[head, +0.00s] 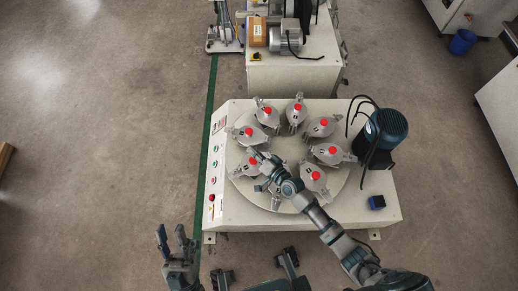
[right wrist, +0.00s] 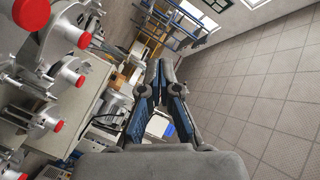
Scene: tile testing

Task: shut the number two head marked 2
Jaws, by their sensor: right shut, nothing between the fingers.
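Several grey heads with red knobs stand in a ring on the round plate (head: 350,183) of a light machine. The number marks are too small to read, so I cannot tell which head is marked 2. My right gripper (head: 259,158) is over the plate's left side, just below the left head (head: 249,132), and partly covers a lower head (head: 275,188). In the right wrist view its fingers (right wrist: 166,70) are together and empty, with red knobs (right wrist: 72,77) to their left. My left gripper (head: 172,236) is open and empty, off the machine's lower left corner.
A dark teal motor (head: 389,127) with black cables stands at the machine's right. A control panel (head: 215,165) with buttons runs along its left edge. A small blue-black block (head: 377,202) sits lower right.

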